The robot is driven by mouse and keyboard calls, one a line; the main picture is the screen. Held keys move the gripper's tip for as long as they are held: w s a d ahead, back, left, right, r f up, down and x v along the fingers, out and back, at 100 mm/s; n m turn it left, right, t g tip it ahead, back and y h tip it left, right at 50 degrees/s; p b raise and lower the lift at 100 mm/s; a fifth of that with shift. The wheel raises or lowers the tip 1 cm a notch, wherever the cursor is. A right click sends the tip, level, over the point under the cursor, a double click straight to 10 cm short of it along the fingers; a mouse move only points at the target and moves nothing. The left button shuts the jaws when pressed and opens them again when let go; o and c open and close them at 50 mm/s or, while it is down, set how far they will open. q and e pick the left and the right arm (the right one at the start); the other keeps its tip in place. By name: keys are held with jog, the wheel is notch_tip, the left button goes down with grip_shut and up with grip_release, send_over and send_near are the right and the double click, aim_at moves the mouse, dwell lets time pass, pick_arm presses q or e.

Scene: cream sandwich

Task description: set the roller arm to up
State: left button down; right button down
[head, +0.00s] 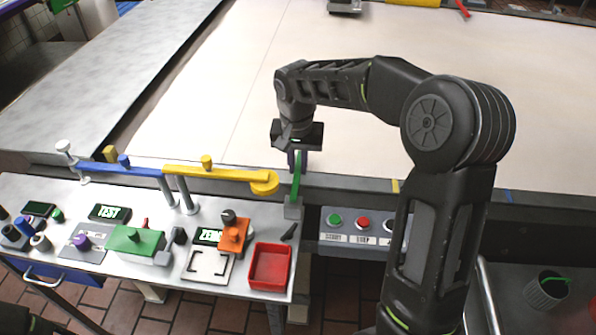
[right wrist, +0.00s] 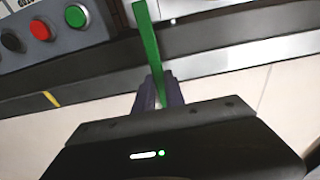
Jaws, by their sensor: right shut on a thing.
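A thin green arm (head: 296,186) stands upright from a small grey base (head: 293,208) at the right end of the metal side table; I take it to be the roller arm. My right gripper (head: 297,158) comes down from above and is shut on the green arm's upper end. In the right wrist view the green arm (right wrist: 148,45) runs into the gap between the dark fingers of my right gripper (right wrist: 158,92). The fingers hide its tip. My left gripper is not in view.
A yellow bar with a round end (head: 264,184) lies just left of the green arm. A red tray (head: 270,267), an orange block (head: 234,236) and a green block (head: 135,240) sit on the side table. A button panel (head: 362,228) is at right.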

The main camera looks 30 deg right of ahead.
aim_at(297, 175)
jog(key=r+t+h+b, duration=0.1)
jog(key=b, duration=0.3)
jog(key=s+r+t+h+b, duration=0.1)
jog(key=b, duration=0.3)
jog(key=a+r+t+h+b, duration=0.1)
jog(key=t+b, duration=0.1)
jog(key=b, duration=0.2)
jog(key=shift+s+r, duration=0.15)
jog(key=shift+s, duration=0.05)
jog(key=shift+s+a+r+b, duration=0.1)
jog(key=shift+r+b, duration=0.25)
jog(key=shift+b, duration=0.25)
jog(key=shift+r+t+h, duration=0.15)
jog(key=shift+t+h, duration=0.15)
jog(key=c, duration=1.4)
grip_release()
jog(key=v, duration=0.7)
jog(key=shift+s+r, duration=0.2)
jog(key=shift+r, duration=0.15)
